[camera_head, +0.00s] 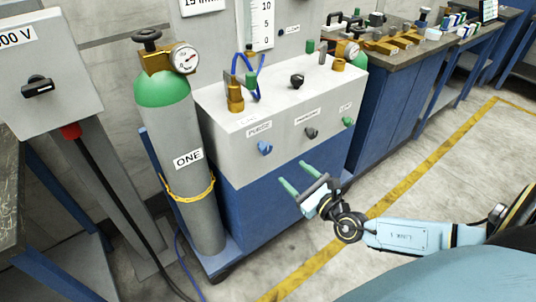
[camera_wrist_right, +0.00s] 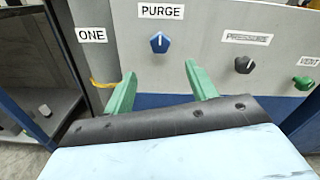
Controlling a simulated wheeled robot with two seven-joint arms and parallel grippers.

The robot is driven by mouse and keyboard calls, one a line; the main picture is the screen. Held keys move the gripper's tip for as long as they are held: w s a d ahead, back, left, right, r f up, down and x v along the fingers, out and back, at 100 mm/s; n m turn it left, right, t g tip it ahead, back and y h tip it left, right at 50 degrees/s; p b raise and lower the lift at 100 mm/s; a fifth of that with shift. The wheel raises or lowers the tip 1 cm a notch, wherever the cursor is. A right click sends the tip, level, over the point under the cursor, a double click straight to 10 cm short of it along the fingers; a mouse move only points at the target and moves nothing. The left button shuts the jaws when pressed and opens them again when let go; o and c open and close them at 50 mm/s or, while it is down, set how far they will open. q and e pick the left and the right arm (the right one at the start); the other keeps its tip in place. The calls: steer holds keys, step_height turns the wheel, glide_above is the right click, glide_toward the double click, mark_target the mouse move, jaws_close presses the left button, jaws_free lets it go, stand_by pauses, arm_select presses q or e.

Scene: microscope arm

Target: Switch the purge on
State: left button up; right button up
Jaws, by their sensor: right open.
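The purge knob (camera_head: 264,148) is a small blue knob under the PURGE label on the front of a grey panel. In the right wrist view the purge knob (camera_wrist_right: 160,42) has a white mark pointing up, and it lies ahead of and between my fingers. My right gripper (camera_head: 298,178) is open and empty, its two green fingers apart from the panel, below and right of the knob in the head view. In the wrist view my right gripper (camera_wrist_right: 160,85) shows both green fingertips spread. My left gripper is not in view.
A dark knob (camera_head: 310,132) and a green VENT knob (camera_head: 347,122) sit right of the purge knob. A grey gas cylinder (camera_head: 185,185) with a green top, labelled ONE, stands left of the panel. The floor at right is clear, with a yellow line (camera_head: 430,165).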

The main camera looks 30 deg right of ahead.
mark_target(268, 150)
steer(key=w, duration=0.4)
steer(key=w+b, duration=0.1)
steer(key=w, duration=0.3)
steer(key=w+a, duration=0.1)
steer(key=w, duration=0.3)
steer(key=shift+w+b, duration=0.15)
steer(key=shift+b, duration=0.2)
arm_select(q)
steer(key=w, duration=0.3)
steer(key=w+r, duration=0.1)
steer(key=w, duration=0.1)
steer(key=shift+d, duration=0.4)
arm_select(e)
steer(key=shift+w, duration=0.35)
steer(key=c, duration=1)
